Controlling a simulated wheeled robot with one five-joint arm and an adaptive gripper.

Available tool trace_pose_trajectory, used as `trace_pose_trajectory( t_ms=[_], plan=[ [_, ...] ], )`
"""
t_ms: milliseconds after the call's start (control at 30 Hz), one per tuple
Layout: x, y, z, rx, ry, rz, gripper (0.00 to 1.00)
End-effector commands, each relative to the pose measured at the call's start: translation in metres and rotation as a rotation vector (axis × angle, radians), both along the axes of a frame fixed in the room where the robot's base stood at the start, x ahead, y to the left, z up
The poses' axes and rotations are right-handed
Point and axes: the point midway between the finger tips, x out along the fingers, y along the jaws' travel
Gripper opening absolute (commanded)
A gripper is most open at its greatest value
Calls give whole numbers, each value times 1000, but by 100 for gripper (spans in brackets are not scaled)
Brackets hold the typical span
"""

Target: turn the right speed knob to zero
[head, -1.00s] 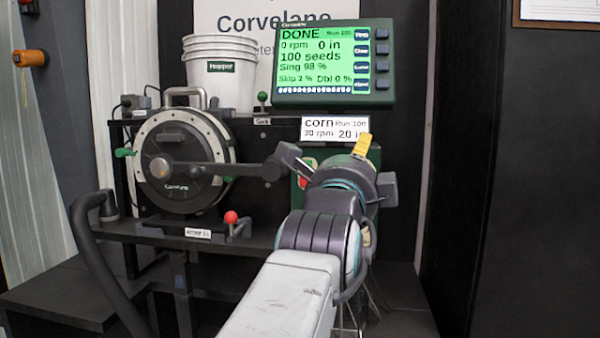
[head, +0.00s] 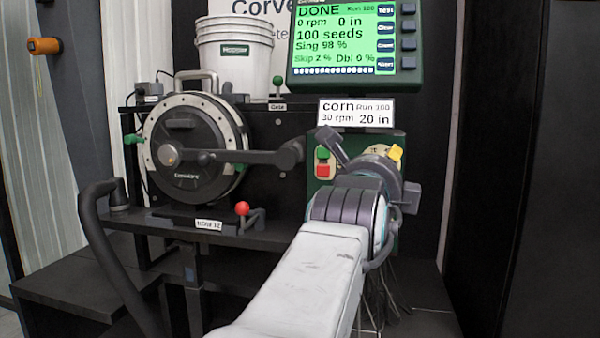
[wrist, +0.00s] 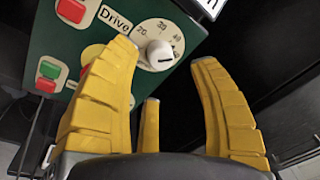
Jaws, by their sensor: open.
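The white speed knob (wrist: 160,55) shows in the wrist view on a pale round dial (wrist: 166,38) marked 20, 30, 40, beside a "Drive" label. A short dark mark is on the knob's face; I cannot tell which number it points to. My gripper (wrist: 163,60) is open, its yellow fingers spread left and right, with the knob seen between their tips and apart from them. A third, shorter finger shows below. In the head view, the knob is hidden behind my arm and gripper (head: 394,153) in front of the green panel (head: 312,190).
Red and green buttons (head: 322,162) sit on the panel's left. The screen (head: 350,40) above reads DONE, 0 rpm; a card (head: 356,112) below reads 30 rpm. The round seed meter (head: 190,150) and a red-knobbed lever (head: 242,208) stand left. A dark wall is at right.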

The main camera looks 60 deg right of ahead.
Motion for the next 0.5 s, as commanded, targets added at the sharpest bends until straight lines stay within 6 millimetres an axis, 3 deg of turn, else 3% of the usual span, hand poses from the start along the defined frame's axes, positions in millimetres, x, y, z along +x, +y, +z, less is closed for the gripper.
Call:
trace_pose_trajectory(
  t_ms=[500],
  plan=[
    [8, -43, -1, 0, 1, -1, 56]
  ],
)
